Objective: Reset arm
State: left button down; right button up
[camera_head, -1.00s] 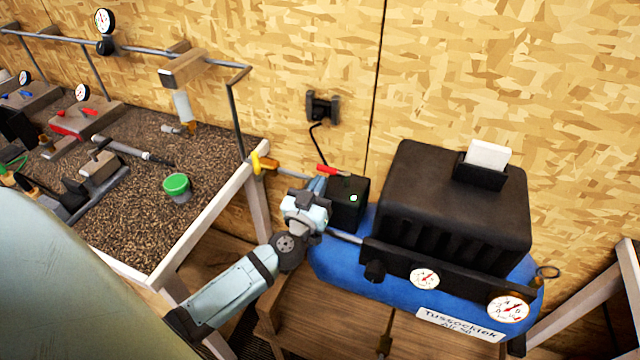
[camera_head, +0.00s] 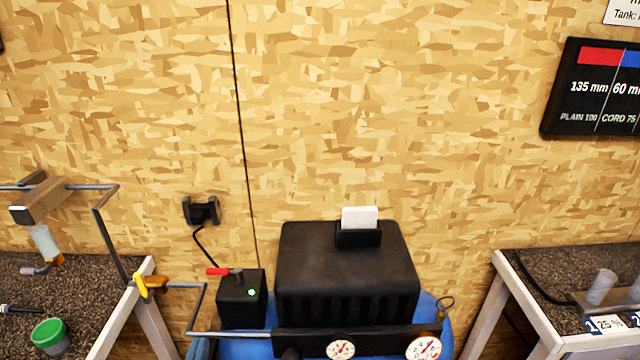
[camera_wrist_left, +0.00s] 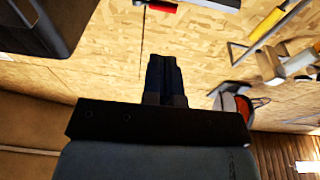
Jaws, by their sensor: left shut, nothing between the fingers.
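My left gripper (camera_wrist_left: 163,70) shows in the left wrist view, its two dark fingers pressed together and empty. It points toward the chipboard wall and touches nothing that I can see. I cannot make out the left gripper in the head view. My right gripper is in neither view.
A black compressor (camera_head: 347,275) on a blue tank stands at bottom centre, beside a black switch box (camera_head: 241,300) with a red lever (camera_head: 218,271). A yellow-handled valve (camera_head: 141,285) and pipe are left of it. Gravel-topped benches flank it; the left one holds a green-lidded pot (camera_head: 49,336).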

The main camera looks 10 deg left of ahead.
pick_arm(q)
jog(key=s+d+f+m+g+h+p, duration=0.25)
jog(key=d+m+h, duration=0.25)
jog(key=d+h, duration=0.25)
jog(key=s+d+f+g+p, duration=0.3)
jog(key=s+f+g, duration=0.3)
jog(key=f, duration=0.3)
jog(key=shift+s+f+y, duration=0.2)
jog(key=shift+s+y, duration=0.15)
jog(key=shift+s, duration=0.5)
